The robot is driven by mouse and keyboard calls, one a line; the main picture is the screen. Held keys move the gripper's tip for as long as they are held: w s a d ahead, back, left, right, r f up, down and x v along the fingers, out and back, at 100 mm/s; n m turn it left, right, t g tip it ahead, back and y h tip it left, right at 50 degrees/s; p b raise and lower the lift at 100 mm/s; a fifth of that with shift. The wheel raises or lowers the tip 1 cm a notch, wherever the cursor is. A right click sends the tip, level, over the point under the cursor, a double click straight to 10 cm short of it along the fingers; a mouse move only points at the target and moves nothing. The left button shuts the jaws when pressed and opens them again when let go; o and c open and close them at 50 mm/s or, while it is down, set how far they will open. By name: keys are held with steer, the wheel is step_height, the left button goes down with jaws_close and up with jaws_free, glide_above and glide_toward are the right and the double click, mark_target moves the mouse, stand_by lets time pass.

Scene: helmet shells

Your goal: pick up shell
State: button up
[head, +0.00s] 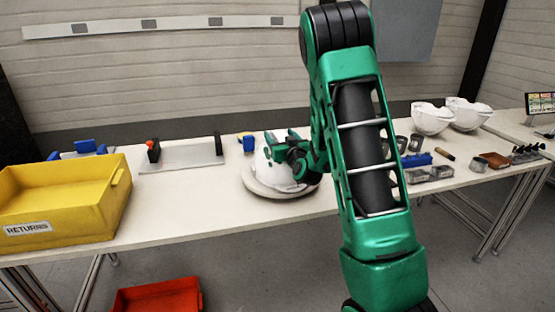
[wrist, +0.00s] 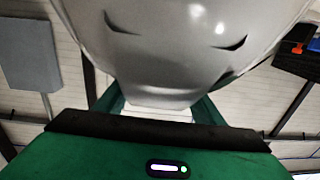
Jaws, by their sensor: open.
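A white helmet shell (head: 277,176) sits on a round stand (head: 262,190) on the table, partly hidden by my gripper and arm. My gripper (head: 283,143) is open at the upper part of this shell. In the wrist view the shell (wrist: 180,60) fills the upper middle, with two dark slots in its smooth surface. The green fingers (wrist: 158,106) show on both sides of its near edge; I cannot tell whether they touch it. Two more white shells (head: 432,119) (head: 468,113) rest at the back right of the table.
A yellow returns bin (head: 66,208) stands at the left end of the table, and a red bin (head: 158,297) is on the floor. A grey fixture plate (head: 186,157) lies left of the stand. Several small grey boxes, a blue block (head: 417,160) and a brown item (head: 494,160) lie at right.

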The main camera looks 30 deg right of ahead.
steer(key=shift+d, duration=0.15)
steer(key=c, duration=1.5)
jaws_close()
steer(key=shift+r, duration=0.1)
